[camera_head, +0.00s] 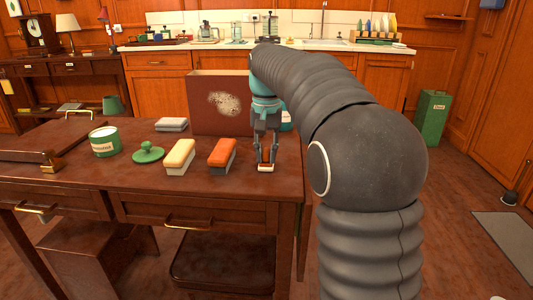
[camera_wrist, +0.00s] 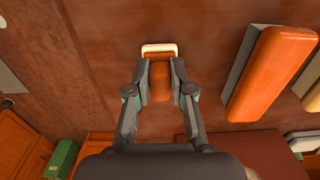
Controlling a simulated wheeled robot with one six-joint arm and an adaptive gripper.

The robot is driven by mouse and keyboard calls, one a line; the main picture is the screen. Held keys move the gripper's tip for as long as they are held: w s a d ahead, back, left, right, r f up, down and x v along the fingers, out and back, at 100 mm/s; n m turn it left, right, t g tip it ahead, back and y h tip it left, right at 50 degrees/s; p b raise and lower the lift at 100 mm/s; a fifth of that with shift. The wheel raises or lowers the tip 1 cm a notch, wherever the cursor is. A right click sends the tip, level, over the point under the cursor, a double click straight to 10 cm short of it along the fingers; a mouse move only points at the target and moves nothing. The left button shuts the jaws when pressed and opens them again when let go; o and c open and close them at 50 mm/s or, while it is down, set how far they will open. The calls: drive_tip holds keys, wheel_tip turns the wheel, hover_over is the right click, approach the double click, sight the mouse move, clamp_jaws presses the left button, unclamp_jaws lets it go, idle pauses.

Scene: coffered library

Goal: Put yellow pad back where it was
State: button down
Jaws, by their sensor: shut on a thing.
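The yellow pad (camera_head: 179,154), a yellow top on a pale base, lies on the dark wooden table (camera_head: 138,190), left of the orange pad (camera_head: 222,152). Only its edge shows at the right of the wrist view (camera_wrist: 312,98). My gripper (camera_head: 266,160) is at the table's right end, right of both pads and apart from them. In the wrist view its fingers (camera_wrist: 160,75) are shut on a small orange-brown block (camera_wrist: 160,82) with a white end. Whether this block touches the table I cannot tell.
A green-white tin (camera_head: 104,143), a green lidded piece (camera_head: 148,153) and a grey block (camera_head: 171,125) stand left on the table. A brown board (camera_head: 215,100) with a speckled patch stands behind the pads. A green bin (camera_head: 431,118) stands on the floor at right.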

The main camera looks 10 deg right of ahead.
sight(267, 151)
drive_tip(key=c, duration=1)
unclamp_jaws()
drive_tip(key=shift+f, duration=0.1)
wheel_tip(267, 151, up, 12)
drive_tip(key=p, duration=0.3)
drive_tip(key=shift+s+r, duration=0.15)
drive_tip(key=shift+r, duration=0.05)
